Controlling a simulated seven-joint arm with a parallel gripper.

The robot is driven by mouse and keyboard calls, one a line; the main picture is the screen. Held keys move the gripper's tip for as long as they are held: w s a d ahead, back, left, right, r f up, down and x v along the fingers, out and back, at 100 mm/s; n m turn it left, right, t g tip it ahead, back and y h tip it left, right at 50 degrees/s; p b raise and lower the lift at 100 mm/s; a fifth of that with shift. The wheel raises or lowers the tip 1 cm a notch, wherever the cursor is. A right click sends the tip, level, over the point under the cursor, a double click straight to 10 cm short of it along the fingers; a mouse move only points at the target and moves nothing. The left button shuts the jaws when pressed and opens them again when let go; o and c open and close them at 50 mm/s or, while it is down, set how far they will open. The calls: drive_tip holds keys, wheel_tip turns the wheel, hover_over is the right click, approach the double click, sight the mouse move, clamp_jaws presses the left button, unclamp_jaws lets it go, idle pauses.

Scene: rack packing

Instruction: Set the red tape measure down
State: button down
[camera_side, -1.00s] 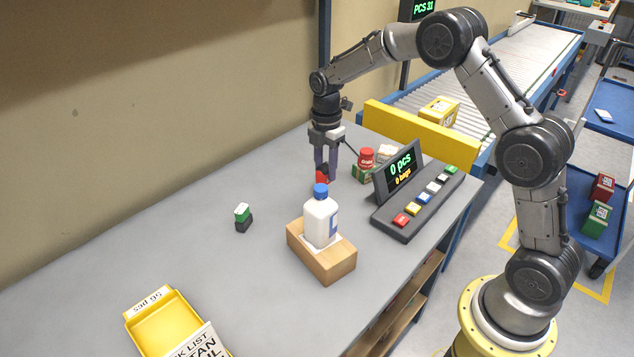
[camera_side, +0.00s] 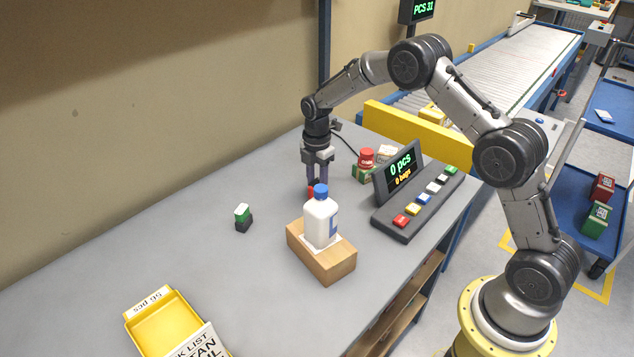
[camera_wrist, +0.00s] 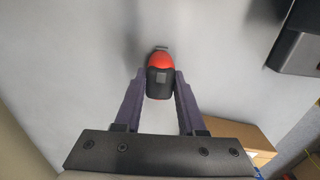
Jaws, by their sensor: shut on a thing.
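The red tape measure (camera_wrist: 160,62), red with a black part, is between the fingertips of my gripper (camera_wrist: 159,82) in the wrist view. In the side view only a small red part of the tape measure (camera_side: 311,191) shows between the fingers of my gripper (camera_side: 317,186), behind the white bottle. My gripper is shut on it and points down, low over the grey table (camera_side: 180,252). Whether the tape measure touches the table I cannot tell.
A button console (camera_side: 415,200) and small goods (camera_side: 366,163) are to the right. A green-white-black item (camera_side: 243,217) and yellow tray (camera_side: 165,322) lie left.

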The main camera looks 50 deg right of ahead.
sight(317, 182)
drive_tip(key=c, duration=0.5)
unclamp_jaws()
drive_tip(key=shift+f, duration=0.1)
drive_tip(key=s+a+r+m+t, duration=0.1)
drive_tip(key=s+r+m, duration=0.15)
drive_tip(key=r, duration=0.75)
drive_tip(key=s+a+r+m, duration=0.1)
drive_tip(key=s+r, duration=0.2)
drive_tip(key=r, duration=0.7)
drive_tip(key=s+a+r+m+t, duration=0.2)
drive_tip(key=s+r+m, duration=0.25)
drive_tip(key=s, duration=0.55)
drive_tip(key=s+a+r+m+t, duration=0.1)
drive_tip(key=s+r+m, duration=0.3)
drive_tip(key=s, duration=0.6)
drive_tip(key=s+f+m, duration=0.2)
drive_tip(key=s+m, duration=0.1)
drive_tip(key=s, duration=0.2)
drive_tip(key=s+a+f+m+t, duration=0.1)
drive_tip(key=s+f+m, duration=0.1)
drive_tip(key=s, duration=0.3)
drive_tip(key=shift+f+m+t, duration=0.3)
drive_tip(key=shift+m, duration=0.2)
